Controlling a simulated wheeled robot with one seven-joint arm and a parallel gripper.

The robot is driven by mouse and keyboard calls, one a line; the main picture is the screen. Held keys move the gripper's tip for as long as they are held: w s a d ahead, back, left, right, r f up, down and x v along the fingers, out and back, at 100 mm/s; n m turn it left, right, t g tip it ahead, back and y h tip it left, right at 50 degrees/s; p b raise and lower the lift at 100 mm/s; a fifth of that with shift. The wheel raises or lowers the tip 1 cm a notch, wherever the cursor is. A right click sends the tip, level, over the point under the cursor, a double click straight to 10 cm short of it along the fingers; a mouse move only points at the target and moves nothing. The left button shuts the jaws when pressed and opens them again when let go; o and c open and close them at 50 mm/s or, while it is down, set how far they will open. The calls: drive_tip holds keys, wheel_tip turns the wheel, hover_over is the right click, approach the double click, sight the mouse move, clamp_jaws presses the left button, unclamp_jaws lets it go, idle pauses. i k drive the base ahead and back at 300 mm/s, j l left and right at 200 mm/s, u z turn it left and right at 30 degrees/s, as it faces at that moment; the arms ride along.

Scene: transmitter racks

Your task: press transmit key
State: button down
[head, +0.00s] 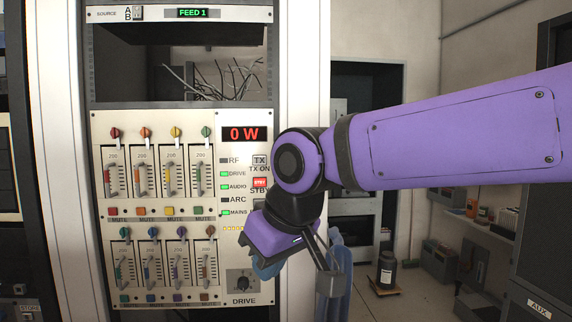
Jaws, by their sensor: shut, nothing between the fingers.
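The transmit key (260,160) is a small pale square button marked TX, with "TX ON" printed under it, on the cream rack panel (100,235). It is unlit and uncovered. Right below it the standby key (260,183) glows red. The power display (244,134) above reads 0 W in red. My gripper (266,268) is shut and empty, below both keys in the picture and in front of the panel's lower right part. It hides part of the panel there. I cannot tell how far it is from the panel.
Fader knobs and sliders (167,173) fill the panel's left side. Status lamps (225,186) show DRIVE, AUDIO and MAINS green. A DRIVE knob (243,282) sits low. Above is an open bay with loose wires (222,77). My purple arm crosses the right side.

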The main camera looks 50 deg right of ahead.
sight(257, 160)
drive_tip(key=z, duration=0.75)
